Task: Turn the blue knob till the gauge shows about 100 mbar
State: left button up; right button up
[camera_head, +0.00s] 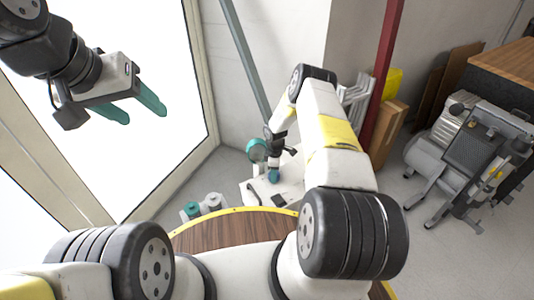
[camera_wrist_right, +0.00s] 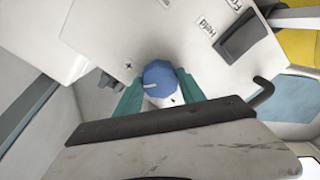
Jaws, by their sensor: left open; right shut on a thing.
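The blue knob (camera_wrist_right: 160,75) sits on a pale panel in the right wrist view, with a light mark on its face. The green fingers of my right gripper (camera_wrist_right: 160,92) are on either side of it and shut on it. In the head view my right gripper (camera_head: 272,174) is down at the white machine (camera_head: 258,193), and the knob is hidden there. A round teal-rimmed part (camera_head: 257,150) beside that arm may be the gauge; no reading can be made out. My left gripper (camera_head: 140,106) is open and empty, raised in front of the bright window.
Grey and teal cylinders (camera_head: 203,206) stand on the floor left of the machine. A red post (camera_head: 384,85) and a yellow container (camera_head: 392,82) are behind my right arm. A grey wheeled unit (camera_head: 470,150) stands at the right, with bare floor before it.

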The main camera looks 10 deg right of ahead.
dwell(0.3)
jog(key=o, duration=1.4)
jog(key=shift+r, duration=3.9)
